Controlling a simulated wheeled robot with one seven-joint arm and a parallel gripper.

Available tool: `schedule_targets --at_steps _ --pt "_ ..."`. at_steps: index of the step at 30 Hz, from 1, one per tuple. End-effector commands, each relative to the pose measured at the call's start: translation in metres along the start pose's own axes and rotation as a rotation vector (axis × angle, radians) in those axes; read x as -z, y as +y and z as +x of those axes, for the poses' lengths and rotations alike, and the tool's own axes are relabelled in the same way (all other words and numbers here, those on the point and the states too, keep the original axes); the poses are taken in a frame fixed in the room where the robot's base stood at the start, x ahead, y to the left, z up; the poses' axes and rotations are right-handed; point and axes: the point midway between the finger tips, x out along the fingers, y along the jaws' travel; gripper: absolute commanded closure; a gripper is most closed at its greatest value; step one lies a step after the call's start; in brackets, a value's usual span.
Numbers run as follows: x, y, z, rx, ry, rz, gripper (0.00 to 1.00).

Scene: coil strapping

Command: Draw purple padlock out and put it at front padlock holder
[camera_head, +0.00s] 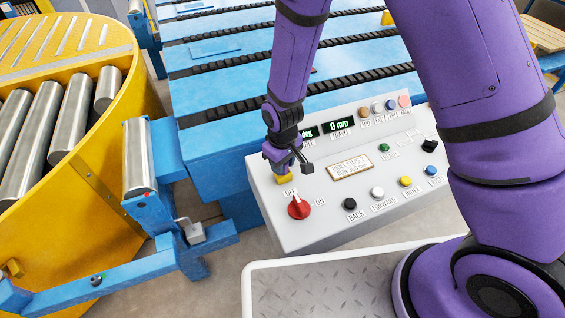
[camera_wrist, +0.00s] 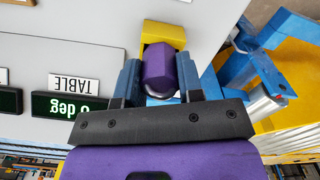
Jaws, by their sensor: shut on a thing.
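The purple padlock (camera_wrist: 160,66) is between the two fingers of my gripper (camera_wrist: 159,72) in the wrist view, and the fingers are shut on it. Part of its metal shackle shows below its body. A yellow block (camera_wrist: 165,33) lies right behind the padlock; I cannot tell whether they touch. In the head view my gripper (camera_head: 291,165) is low over the left part of the grey control panel, where the yellow block (camera_head: 284,179) shows just under it. The padlock is hard to make out there. I cannot identify the front padlock holder for sure.
The control panel (camera_head: 330,205) carries a red rotary switch (camera_head: 299,208) close to my gripper, several coloured buttons and green displays. A blue slatted table (camera_head: 220,140) lies behind. A yellow roller turntable (camera_head: 110,150) and a blue frame with a small grey block (camera_head: 194,232) stand left.

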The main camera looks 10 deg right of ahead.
Motion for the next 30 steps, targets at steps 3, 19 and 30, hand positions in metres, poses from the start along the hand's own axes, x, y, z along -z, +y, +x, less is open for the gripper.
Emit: schedule_targets --at_steps 3,19,30 --pt "0.0 0.0 -0.002 0.0 0.001 0.0 1.0" --pt "0.0 0.0 -0.011 0.0 0.0 0.0 1.0" --pt "0.0 0.0 -0.011 0.0 0.0 0.0 0.96"
